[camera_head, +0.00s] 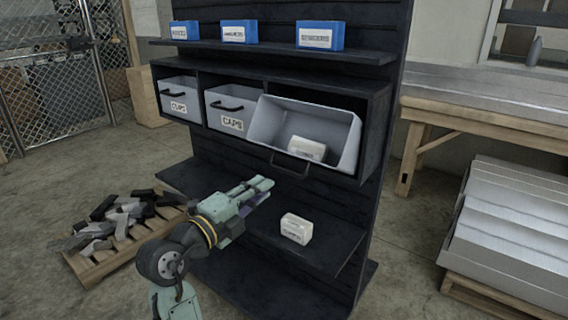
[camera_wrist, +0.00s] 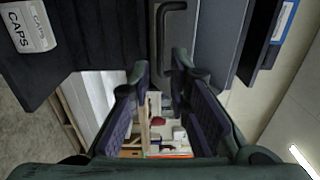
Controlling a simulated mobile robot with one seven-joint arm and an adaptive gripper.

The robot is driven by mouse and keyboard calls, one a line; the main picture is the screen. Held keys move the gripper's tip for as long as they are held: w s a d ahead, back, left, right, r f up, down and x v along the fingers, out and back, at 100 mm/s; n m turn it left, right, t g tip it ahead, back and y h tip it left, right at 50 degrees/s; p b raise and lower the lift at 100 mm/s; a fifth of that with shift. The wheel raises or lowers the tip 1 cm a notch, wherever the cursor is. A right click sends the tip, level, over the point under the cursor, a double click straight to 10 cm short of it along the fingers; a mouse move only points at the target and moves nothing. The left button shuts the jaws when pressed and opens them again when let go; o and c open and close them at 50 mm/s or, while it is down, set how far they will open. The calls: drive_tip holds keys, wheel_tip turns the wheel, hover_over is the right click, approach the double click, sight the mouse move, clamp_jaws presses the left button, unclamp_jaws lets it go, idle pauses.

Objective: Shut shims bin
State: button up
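A grey bin (camera_head: 262,125), the rightmost of three in the shelf unit, is tilted out and open; no label shows on it, so I cannot read whether it says shims. A white box (camera_head: 306,149) lies inside. Its dark handle (camera_head: 289,167) is on the lower front edge. My gripper (camera_head: 265,184) is below and left of that handle, pointing toward it. In the wrist view my gripper (camera_wrist: 160,78) has its fingers apart with nothing between them. The handle (camera_wrist: 160,38) and the grey bin front (camera_wrist: 215,40) lie just beyond the fingertips, apparently not gripped.
The CLIPS bin (camera_head: 179,96) and CAPS bin (camera_head: 233,108) sit shut to the left. A white box (camera_head: 296,228) stands on the lower shelf (camera_head: 325,250), under the open bin. Blue boxes (camera_head: 320,35) line the upper shelf. A pallet of metal pieces (camera_head: 110,240) stands left.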

sight(285, 172)
drive_tip(key=p+x, duration=0.3)
drive_tip(key=x, duration=0.7)
drive_tip(key=shift+w, duration=0.15)
clamp_jaws()
idle(0.4)
